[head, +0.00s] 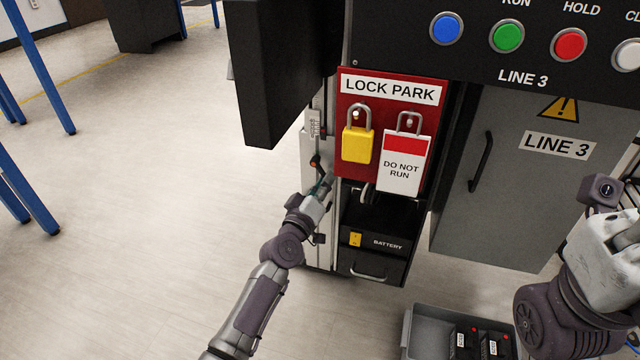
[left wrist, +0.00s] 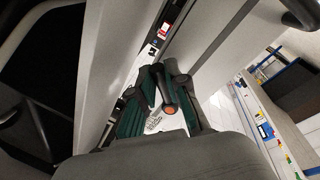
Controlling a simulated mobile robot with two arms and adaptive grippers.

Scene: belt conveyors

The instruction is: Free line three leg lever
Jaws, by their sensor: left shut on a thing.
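The leg lever (head: 316,162) is a dark handle with an orange tip on the pale upright leg (head: 310,215) at the left side of the line 3 station.
A red LOCK PARK board (head: 388,92) holds a yellow padlock (head: 356,146) and a DO NOT RUN tag (head: 402,172). A battery drawer (head: 372,242) is below. A grey cabinet (head: 520,185) and a grey bin (head: 425,325) stand right.

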